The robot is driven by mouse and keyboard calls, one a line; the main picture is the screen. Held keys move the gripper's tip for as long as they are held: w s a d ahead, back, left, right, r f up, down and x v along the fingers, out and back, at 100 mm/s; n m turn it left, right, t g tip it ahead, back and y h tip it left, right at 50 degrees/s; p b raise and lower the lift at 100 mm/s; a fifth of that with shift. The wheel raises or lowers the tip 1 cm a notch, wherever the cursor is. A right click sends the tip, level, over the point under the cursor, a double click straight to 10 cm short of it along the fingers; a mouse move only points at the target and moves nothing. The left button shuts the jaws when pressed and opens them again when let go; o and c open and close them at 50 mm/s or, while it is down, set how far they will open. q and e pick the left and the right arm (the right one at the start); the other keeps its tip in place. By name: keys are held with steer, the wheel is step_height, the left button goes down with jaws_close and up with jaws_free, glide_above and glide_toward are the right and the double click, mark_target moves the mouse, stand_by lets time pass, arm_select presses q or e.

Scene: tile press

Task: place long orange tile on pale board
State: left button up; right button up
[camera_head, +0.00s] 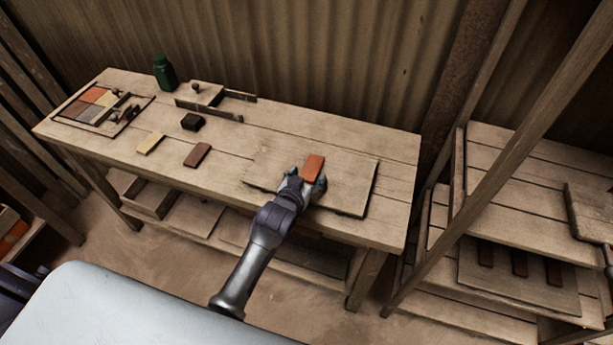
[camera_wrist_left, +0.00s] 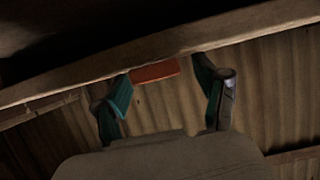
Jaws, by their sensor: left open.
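The long orange tile (camera_head: 314,166) is at the pale board (camera_head: 350,199), over its middle part in the head view. I cannot tell whether it lies flat on the board. My left gripper (camera_head: 306,182) is open around the tile's near end, with a finger on either side. In the left wrist view the tile (camera_wrist_left: 155,72) shows between the open teal fingers, with a gap to the right finger. The gripper hides part of the board's front edge. My right gripper is not in view.
A yellow tile (camera_head: 150,143), a brown tile (camera_head: 197,155) and a dark block (camera_head: 192,122) lie left of the board. A tray of coloured tiles (camera_head: 135,112), a green jar (camera_head: 164,73) and a wooden fixture (camera_head: 207,94) stand farther back. A shelf rack (camera_head: 530,180) is at right.

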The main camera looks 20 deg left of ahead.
arm_select(q)
steer(key=shift+s+r, duration=0.2)
steer(key=shift+r, duration=0.1)
steer(key=v, duration=1.1)
steer(key=shift+s, duration=0.3)
steer(key=s+f+m+g, duration=0.15)
steer(key=s+f, duration=0.35)
steer(key=f, duration=0.6)
steer(key=s+f+g, duration=0.3)
steer(key=s+f, duration=0.3)
steer(key=f, duration=0.4)
steer(key=s+f+g, duration=0.3)
steer(key=s+f, duration=0.2)
steer(key=f, duration=0.6)
steer(key=s+a+f+g, duration=0.2)
steer(key=s+f, duration=0.4)
steer(key=s, duration=0.6)
steer(key=s+a+f+g, duration=0.3)
steer(key=s+f, duration=0.3)
steer(key=s, duration=0.6)
steer(key=shift+a, duration=0.5)
